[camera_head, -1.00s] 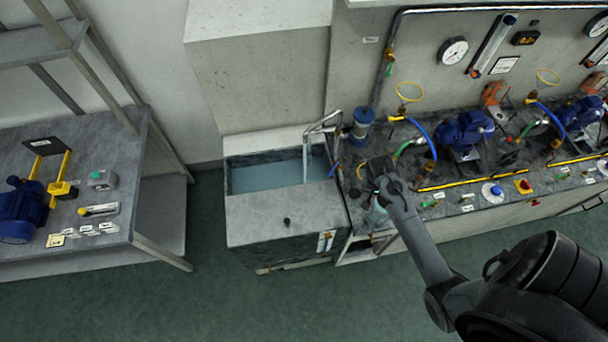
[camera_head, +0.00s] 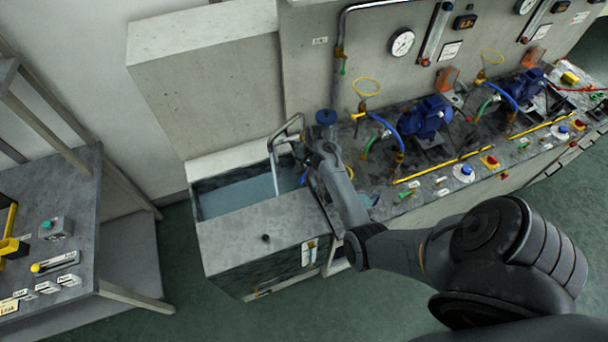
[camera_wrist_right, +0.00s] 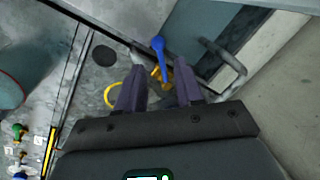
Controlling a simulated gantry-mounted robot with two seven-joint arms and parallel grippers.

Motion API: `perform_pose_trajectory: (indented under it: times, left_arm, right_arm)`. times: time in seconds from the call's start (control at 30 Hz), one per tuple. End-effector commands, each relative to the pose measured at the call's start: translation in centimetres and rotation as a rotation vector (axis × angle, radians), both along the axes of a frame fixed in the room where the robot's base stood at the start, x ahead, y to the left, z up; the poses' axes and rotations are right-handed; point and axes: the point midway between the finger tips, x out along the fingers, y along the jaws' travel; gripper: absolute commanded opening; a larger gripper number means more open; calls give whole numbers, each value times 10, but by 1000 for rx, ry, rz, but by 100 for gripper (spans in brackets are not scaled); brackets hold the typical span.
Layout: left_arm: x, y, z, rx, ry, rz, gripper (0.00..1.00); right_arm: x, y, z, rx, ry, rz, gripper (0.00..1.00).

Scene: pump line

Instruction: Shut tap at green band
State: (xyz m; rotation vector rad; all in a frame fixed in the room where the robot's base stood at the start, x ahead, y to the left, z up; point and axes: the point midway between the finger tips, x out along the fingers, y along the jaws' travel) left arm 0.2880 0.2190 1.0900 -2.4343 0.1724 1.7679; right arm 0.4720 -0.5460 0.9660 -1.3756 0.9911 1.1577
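A small valve with a blue lever (camera_wrist_right: 158,50) and brass-yellow body (camera_wrist_right: 157,75) shows in the right wrist view, beside the water tank. In the head view its blue lever (camera_head: 304,176) is a small patch beside my gripper. My right gripper (camera_wrist_right: 160,88) is open, its dark fingers apart on either side of the lower valve body. I cannot tell whether they touch it. In the head view the right gripper (camera_head: 312,160) hangs over the tank's right edge. A green piece (camera_head: 343,69) sits on the wall pipe. No green band is clear on the blue-lever valve. My left gripper is out of view.
The water tank (camera_head: 265,240) has a bent grey spout (camera_head: 287,130), which shows close to the fingers in the wrist view (camera_wrist_right: 222,58). A blue-topped cylinder (camera_head: 326,117) stands behind my gripper. A yellow ring (camera_wrist_right: 116,95) lies near the left finger. Blue pumps (camera_head: 425,117) stand further right.

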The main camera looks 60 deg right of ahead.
Motion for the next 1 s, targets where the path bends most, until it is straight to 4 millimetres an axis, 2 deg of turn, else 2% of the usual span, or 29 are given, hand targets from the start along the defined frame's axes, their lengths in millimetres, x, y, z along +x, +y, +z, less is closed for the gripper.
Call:
perform_pose_trajectory:
  times: [0.1, 0.3, 0.5, 0.77, 1.0]
  left_arm:
    - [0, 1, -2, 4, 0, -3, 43]
    - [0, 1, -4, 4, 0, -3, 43]
    - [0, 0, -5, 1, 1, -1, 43]
    - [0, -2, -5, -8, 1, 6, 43]
    - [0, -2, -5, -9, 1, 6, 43]
  right_arm:
    - [4, 0, -19, 1, 1, -1, 36]
    - [8, 0, -40, 0, 0, 0, 36]
    - [9, 1, -48, -1, 0, 0, 36]
    - [10, 1, -48, -1, -1, 0, 36]
    - [9, 1, -48, -1, -1, 0, 0]
